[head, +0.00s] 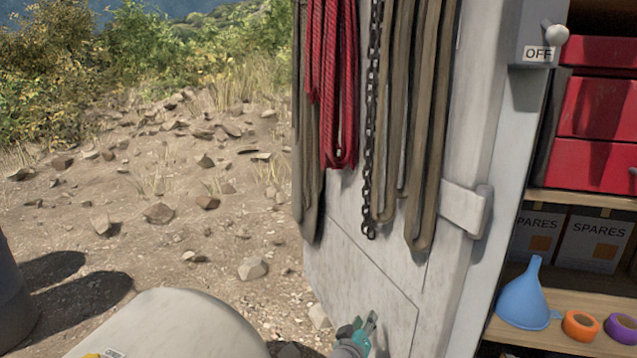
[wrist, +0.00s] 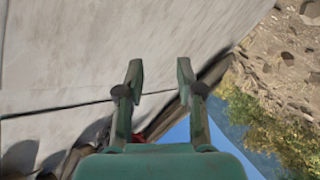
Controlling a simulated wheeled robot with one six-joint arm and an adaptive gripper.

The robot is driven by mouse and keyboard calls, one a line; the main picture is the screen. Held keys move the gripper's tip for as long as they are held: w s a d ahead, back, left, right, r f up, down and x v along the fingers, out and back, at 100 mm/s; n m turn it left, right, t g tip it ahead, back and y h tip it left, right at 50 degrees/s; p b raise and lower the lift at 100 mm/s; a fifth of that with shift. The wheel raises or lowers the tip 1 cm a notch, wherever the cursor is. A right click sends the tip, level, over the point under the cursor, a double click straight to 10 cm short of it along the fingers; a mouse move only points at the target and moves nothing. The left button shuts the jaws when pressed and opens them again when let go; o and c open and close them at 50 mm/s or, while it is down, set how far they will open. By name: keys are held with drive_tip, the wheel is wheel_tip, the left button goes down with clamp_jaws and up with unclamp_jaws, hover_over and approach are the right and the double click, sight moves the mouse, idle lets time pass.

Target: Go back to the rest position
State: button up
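My gripper (head: 366,326) shows at the bottom of the head view, low in front of the white door panel (head: 365,265). In the wrist view its two green fingers (wrist: 160,76) stand apart with nothing between them. The pale door surface (wrist: 110,45) fills much of the wrist view behind the fingers. I cannot tell how far the fingertips are from it.
Red ropes (head: 342,90), a chain (head: 372,120) and brown straps (head: 430,130) hang on the door. Right of it, shelves hold red boxes (head: 600,105), a blue funnel (head: 528,300) and tape rolls (head: 580,325). Open stony ground (head: 150,190) lies left.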

drive_tip(key=s+d+f+n+y, duration=0.1)
drive_tip(key=s+d+f+y, duration=0.1)
drive_tip(key=s+f, duration=0.85)
drive_tip(key=s+d+f+n+y, duration=0.1)
drive_tip(key=s+d+f+y, duration=0.15)
drive_tip(key=s+f, duration=0.75)
drive_tip(key=s+r+m+y, duration=0.1)
drive_tip(key=s+r, duration=0.1)
drive_tip(key=s, duration=0.9)
drive_tip(key=s+r+y, duration=0.1)
drive_tip(key=s+r, duration=0.1)
drive_tip(key=s, duration=0.9)
drive_tip(key=s+d+r+m, duration=0.1)
drive_tip(key=s+r+m, duration=0.1)
drive_tip(key=s+r, duration=0.5)
drive_tip(key=s+d+r+m, duration=0.1)
drive_tip(key=s+r, duration=0.6)
drive_tip(key=s, duration=0.5)
drive_tip(key=shift+s+r+m, duration=0.25)
drive_tip(key=shift+r+m, duration=0.15)
